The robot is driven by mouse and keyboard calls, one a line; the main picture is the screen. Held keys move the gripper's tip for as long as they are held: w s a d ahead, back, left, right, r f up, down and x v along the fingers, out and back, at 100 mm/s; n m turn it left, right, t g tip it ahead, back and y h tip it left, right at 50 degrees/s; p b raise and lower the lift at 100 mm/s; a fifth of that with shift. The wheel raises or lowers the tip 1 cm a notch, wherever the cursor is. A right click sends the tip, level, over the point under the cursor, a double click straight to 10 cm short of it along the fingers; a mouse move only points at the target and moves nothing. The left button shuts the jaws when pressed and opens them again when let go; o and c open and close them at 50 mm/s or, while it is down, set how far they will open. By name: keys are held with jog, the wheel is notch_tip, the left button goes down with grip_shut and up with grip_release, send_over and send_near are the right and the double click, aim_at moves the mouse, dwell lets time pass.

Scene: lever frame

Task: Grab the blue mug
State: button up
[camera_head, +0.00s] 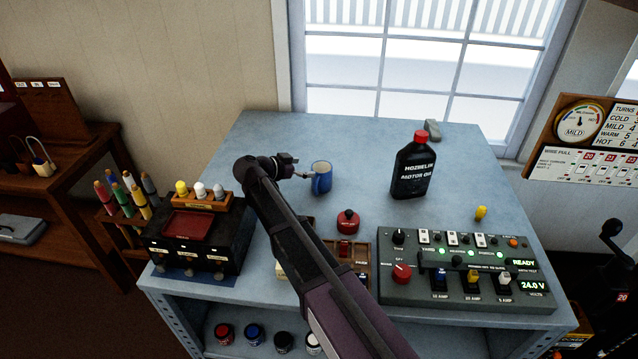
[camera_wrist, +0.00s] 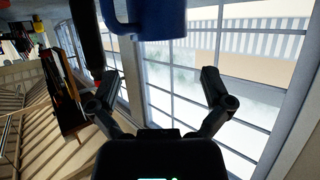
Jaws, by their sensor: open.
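The blue mug (camera_head: 323,180) stands upright on the blue-grey workbench (camera_head: 270,135), left of the middle. Its handle shows toward the front left. My gripper (camera_head: 298,167) is just left of the mug, level with its upper part, with a finger close to its rim. I cannot tell in this view whether they touch. In the wrist view the mug (camera_wrist: 158,20) is cut off by the top edge, with its handle to the left. My gripper's two fingers (camera_wrist: 160,76) are spread wide, with nothing between them; the mug appears above the fingertips.
A black motor oil bottle (camera_head: 412,170) stands right of the mug. A red-knobbed item (camera_head: 347,222), a control panel (camera_head: 470,270) and a black box (camera_head: 195,240) line the bench front. A grey block (camera_head: 432,130) lies near the window. Bench behind the mug is clear.

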aim_at(329, 167)
dwell(0.3)
jog(key=shift+b+x, duration=0.4)
jog(key=shift+x, duration=0.7)
jog(key=b+x, duration=0.2)
jog(key=x, duration=0.2)
jog(key=shift+f, duration=0.3)
jog(key=shift+w+d+f, duration=0.1)
jog(key=shift+w+d, duration=0.2)
jog(key=shift+d, duration=0.15)
jog(key=c, duration=1)
